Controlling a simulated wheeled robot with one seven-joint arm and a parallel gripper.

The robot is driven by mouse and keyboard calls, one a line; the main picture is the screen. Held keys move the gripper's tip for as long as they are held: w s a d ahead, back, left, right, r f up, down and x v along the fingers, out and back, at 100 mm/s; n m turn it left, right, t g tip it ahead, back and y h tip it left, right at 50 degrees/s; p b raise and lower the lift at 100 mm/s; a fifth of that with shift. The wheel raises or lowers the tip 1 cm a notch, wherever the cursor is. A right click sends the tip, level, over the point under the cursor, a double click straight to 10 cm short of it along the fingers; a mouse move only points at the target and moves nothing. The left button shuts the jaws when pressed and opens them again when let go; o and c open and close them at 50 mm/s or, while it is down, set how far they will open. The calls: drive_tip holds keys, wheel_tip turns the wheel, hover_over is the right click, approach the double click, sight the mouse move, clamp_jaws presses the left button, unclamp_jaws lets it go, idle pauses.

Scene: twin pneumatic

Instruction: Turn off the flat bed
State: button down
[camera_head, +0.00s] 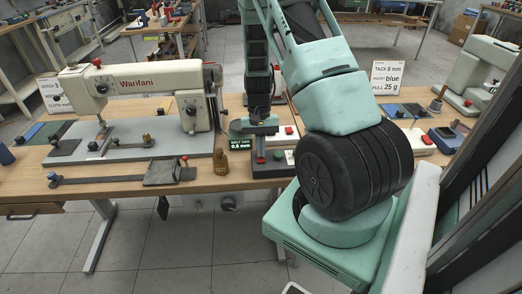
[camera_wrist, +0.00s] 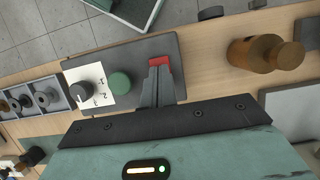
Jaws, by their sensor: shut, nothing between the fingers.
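The flat bed sewing machine (camera_head: 140,88), cream with "Warifani" lettering, stands on the left of the wooden table in the head view. A dark control plate sits at the table's front edge, and in the wrist view (camera_wrist: 110,52) it carries a green button (camera_wrist: 120,83), a dial (camera_wrist: 82,91) on a white card, and a red button (camera_wrist: 160,62). My gripper (camera_wrist: 159,70) is shut and empty, its tips over the red button and partly hiding it. Whether they touch it I cannot tell. The gripper shows from outside in the head view (camera_head: 260,126).
A brass-coloured weight (camera_head: 221,158) stands left of the plate, close to my gripper; it also shows in the wrist view (camera_wrist: 265,53). A small display (camera_head: 240,144) reads 0.5 mm. A second cream machine (camera_head: 482,75) stands at right. My arm hides part of the table.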

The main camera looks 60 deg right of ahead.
drive_tip(key=shift+r, duration=0.15)
wheel_tip(320, 180, up, 5)
drive_tip(key=p, duration=0.4)
drive_tip(key=shift+f, duration=0.2)
wheel_tip(320, 180, up, 9)
drive_tip(key=b, duration=0.2)
idle(0.3)
drive_tip(key=w+a+r+n+h, duration=0.1)
drive_tip(key=a+r+n, duration=0.25)
drive_tip(key=a, duration=0.85)
drive_tip(key=a+r+n, duration=0.3)
drive_tip(key=a+n, duration=0.2)
drive_tip(key=a, duration=0.7)
drive_tip(key=s+a+r+n+t+h, duration=0.1)
drive_tip(key=s+a+r+n+t, duration=0.1)
drive_tip(key=s+a+n, duration=0.7)
drive_tip(key=s+a, duration=0.5)
drive_tip(key=shift+a+r+t, duration=0.2)
drive_tip(key=shift+a+t, duration=0.1)
